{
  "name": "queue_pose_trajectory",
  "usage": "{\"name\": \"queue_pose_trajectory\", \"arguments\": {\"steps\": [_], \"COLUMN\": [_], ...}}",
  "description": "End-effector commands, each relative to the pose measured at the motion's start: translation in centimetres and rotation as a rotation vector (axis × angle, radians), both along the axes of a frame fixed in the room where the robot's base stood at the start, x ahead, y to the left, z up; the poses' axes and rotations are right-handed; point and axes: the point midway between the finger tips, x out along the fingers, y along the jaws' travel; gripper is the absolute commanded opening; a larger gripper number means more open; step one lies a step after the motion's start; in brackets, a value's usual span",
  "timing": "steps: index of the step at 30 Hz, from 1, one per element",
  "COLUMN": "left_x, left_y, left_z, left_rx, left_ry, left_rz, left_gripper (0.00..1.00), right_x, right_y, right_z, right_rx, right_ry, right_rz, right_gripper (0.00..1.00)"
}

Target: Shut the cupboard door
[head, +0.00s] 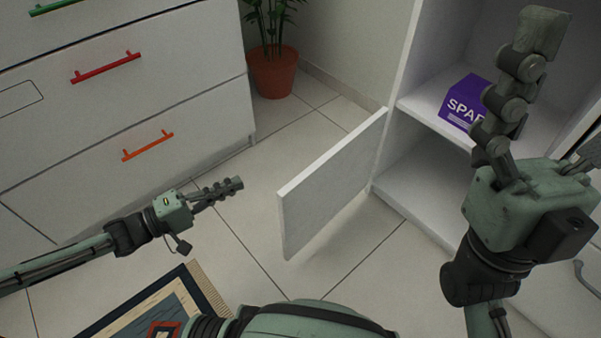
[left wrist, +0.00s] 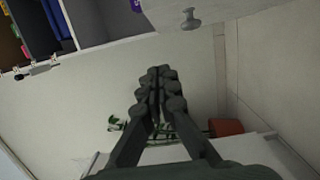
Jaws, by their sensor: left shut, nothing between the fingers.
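The cupboard door (head: 330,180) is a low white panel standing open, swung out from the left side of the white wardrobe (head: 402,75). My left gripper (head: 237,184) is shut and empty, to the left of the door and apart from it. In the left wrist view its closed fingers (left wrist: 160,82) point toward a white panel with a round grey knob (left wrist: 191,19), which looks like this door. My right gripper (head: 545,30) is raised in front of the wardrobe at the right. I see it from the side, so its opening is unclear.
A purple box (head: 465,103) sits on the shelf above the open lower compartment. A drawer unit (head: 190,100) with coloured handles stands at the left, and a potted plant (head: 272,72) behind. A patterned rug (head: 165,300) lies in front. Tiled floor between left gripper and door is clear.

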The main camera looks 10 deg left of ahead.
Motion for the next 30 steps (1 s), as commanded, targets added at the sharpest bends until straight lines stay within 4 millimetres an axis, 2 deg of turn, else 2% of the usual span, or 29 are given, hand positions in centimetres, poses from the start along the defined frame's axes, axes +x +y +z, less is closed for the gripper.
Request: {"name": "queue_pose_trajectory", "arguments": {"steps": [4,8,18,24,30], "left_x": [0.6,2.1,7.0,5.2,4.6], "left_y": [-0.7,-2.3,-7.5,-9.8,-10.7], "left_z": [-0.1,0.0,0.0,-0.1,0.0], "left_rx": [-0.002,-0.003,-0.003,-0.002,-0.001], "left_ry": [-0.002,-0.006,-0.006,0.001,0.001], "left_rz": [-0.001,-0.001,-0.001,-0.001,0.0], "left_gripper": [0.0,0.0,0.0,0.0,0.0], "right_x": [-0.1,-0.3,0.1,0.2,0.3], "right_y": [0.0,-0.1,0.3,0.3,0.4], "right_z": [-0.1,-0.2,-0.1,0.0,0.1], "right_rx": [0.0,-0.001,-0.034,-0.04,-0.042], "right_ry": [-0.013,-0.037,-0.074,-0.085,-0.085], "right_rz": [0.0,-0.001,0.004,0.004,0.004], "right_gripper": [0.88,0.88,0.88,0.88,0.88]}}
